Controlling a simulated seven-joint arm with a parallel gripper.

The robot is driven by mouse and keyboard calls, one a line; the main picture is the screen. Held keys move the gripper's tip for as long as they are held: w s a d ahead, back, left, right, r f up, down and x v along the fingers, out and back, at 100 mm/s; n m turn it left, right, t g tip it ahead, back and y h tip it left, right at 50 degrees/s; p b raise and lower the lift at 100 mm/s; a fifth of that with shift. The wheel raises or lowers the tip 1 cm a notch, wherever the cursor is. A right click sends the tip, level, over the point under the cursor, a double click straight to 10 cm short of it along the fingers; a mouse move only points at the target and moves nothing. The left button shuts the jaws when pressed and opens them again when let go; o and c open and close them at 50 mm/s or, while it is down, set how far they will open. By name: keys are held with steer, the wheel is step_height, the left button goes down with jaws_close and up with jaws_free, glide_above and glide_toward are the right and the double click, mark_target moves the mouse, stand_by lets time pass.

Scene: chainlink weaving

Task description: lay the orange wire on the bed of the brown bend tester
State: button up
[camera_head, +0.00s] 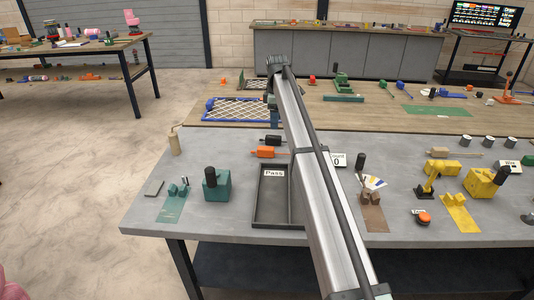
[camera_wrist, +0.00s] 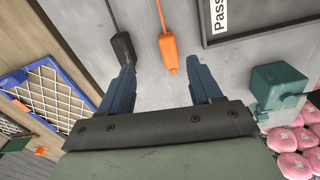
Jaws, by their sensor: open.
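The brown bend tester (camera_head: 374,214) stands on the grey bench, just right of my arm in the head view. Its bed looks empty, but it is small and partly close behind my arm. An orange piece (camera_head: 265,152) with a thin orange lead lies on the bench left of my arm, beside a black one (camera_head: 273,140). The orange piece also shows in the wrist view (camera_wrist: 168,50); I cannot tell whether it is the orange wire. No other orange wire is clear. My gripper (camera_wrist: 162,68) is open and empty above the bench, with the orange piece in view between its fingertips.
A dark tray (camera_head: 258,198) labelled Pass lies partly behind my arm. A teal block (camera_head: 215,186) and a small teal tool (camera_head: 172,205) stand left of it. Yellow tools (camera_head: 460,213) stand to the right. A blue-framed mesh (camera_head: 235,110) lies on the wooden bench behind.

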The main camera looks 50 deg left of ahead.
mark_target(267, 148)
steer(key=shift+n, duration=0.4)
steer(key=s+f, duration=0.1)
steer(key=f, duration=0.3)
steer(key=a+f, duration=0.1)
steer(key=f, duration=0.4)
steer(key=s+a+f, duration=0.1)
steer(key=f, duration=0.3)
steer(key=shift+s+f, duration=0.35)
steer(key=shift+f, duration=0.05)
steer(key=c, duration=1.1)
